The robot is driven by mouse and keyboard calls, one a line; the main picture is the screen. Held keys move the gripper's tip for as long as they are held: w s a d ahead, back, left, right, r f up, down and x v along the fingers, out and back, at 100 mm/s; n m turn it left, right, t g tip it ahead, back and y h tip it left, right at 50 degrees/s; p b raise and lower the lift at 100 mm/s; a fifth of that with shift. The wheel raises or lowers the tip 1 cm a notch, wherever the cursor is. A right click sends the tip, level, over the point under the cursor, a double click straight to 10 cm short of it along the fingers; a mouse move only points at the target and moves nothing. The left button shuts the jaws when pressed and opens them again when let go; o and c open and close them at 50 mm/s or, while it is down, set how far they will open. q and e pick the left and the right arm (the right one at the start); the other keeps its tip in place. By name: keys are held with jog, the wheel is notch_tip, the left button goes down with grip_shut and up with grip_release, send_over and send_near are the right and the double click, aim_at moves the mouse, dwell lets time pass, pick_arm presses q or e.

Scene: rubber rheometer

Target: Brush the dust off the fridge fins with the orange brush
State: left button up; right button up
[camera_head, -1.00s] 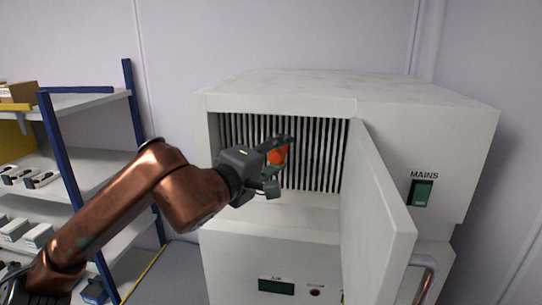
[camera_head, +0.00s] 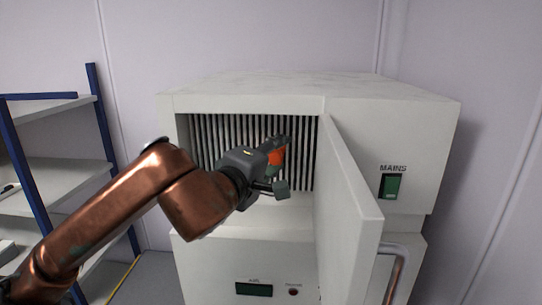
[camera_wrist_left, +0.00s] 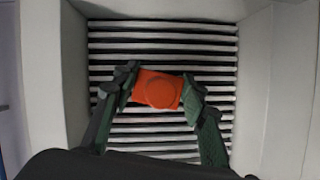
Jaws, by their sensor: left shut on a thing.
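The orange brush (camera_head: 276,157) is held between the fingers of my left gripper (camera_head: 279,166), in front of the fins. The left wrist view shows my left gripper (camera_wrist_left: 157,92) shut on the orange brush (camera_wrist_left: 158,89), with a finger on each side. The fridge fins (camera_head: 229,134) are a row of upright light and dark strips inside the open compartment. In the left wrist view the fins (camera_wrist_left: 165,138) lie behind the brush. Whether the brush touches them cannot be told. My right gripper is not in view.
The white fridge cabinet (camera_head: 270,96) has its door (camera_head: 350,215) swung open on the right of the compartment, close to my gripper. A green MAINS switch (camera_head: 391,186) is on its front. A blue-framed shelf rack (camera_head: 100,120) stands at the left.

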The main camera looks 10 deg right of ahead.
pick_arm(q)
jog(key=shift+s+a+f+b, duration=0.15)
jog(key=shift+s+a+b, duration=0.15)
jog(key=shift+s+b, duration=0.35)
jog(key=s, duration=0.2)
jog(key=s+a+b, duration=0.1)
jog(key=s, duration=0.1)
jog(key=shift+s+a, duration=0.1)
jog(key=shift+a, duration=0.05)
jog(key=shift+b, duration=0.3)
jog(key=s, duration=0.1)
jog(key=s+a+b, duration=0.1)
jog(key=shift+s, duration=0.4)
